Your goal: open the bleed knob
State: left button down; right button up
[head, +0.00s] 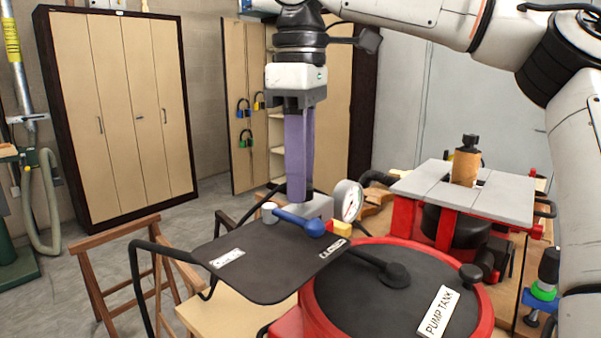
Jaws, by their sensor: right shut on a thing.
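My right gripper (297,198) points straight down, its purple fingers shut at the grey valve block (320,206) behind the black plate. The bleed knob is hidden between or behind the fingers, so I cannot make out its shape or how far it is turned. A blue lever handle (300,221) lies just in front of the fingertips. A pale round cap (268,212) is just left of them. A round pressure gauge (348,200) stands close on the right, with a small red and yellow part (336,228) below it. My left gripper is out of view.
The black plate (262,262) carries white labels. The red pump tank (470,300) with its black lid stands in front right. A grey-topped red machine (510,196) is behind it. Wooden trestles (100,262) stand at left. Tall cabinets (118,110) line the back.

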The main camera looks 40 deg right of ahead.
jog(key=shift+n, duration=1.9)
jog(key=o, duration=1.1)
jog(key=shift+c, duration=0.2)
jog(key=shift+r, duration=0.1)
